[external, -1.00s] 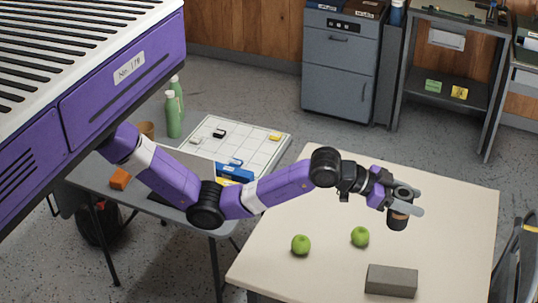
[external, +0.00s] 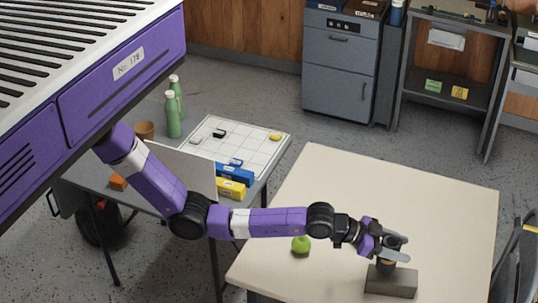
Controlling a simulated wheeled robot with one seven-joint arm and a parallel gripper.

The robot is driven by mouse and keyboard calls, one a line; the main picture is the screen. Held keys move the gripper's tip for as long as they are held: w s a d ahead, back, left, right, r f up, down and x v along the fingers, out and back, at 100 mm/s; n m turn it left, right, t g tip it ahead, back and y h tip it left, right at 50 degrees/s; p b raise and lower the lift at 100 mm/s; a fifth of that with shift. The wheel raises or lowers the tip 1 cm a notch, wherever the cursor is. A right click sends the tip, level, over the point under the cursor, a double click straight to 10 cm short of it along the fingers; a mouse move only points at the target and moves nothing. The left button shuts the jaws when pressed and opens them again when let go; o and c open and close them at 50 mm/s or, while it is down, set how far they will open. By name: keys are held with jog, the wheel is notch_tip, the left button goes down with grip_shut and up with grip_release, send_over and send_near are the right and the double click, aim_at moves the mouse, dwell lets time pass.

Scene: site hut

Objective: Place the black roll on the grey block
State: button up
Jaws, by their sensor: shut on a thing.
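The grey block (external: 400,283) lies near the front right of the pale table. My gripper (external: 391,249) is over the block, shut on the black roll (external: 386,264). The roll is upright and mostly covered by the fingers; its lower part shows at the top of the block, toward the left of its middle. I cannot tell whether the roll touches the block or hangs just above it.
The table's right side is clear. A grey table (external: 195,216) at left holds green bottles (external: 173,120), a white grid board (external: 250,145), and blue (external: 236,174) and yellow (external: 231,189) items.

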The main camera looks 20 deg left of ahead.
jog(key=shift+f, duration=1.1)
jog(key=shift+f, duration=0.2)
jog(key=o, duration=1.5)
jog(key=shift+r, duration=0.2)
jog(key=v, duration=1.2)
jog(key=shift+r, duration=0.1)
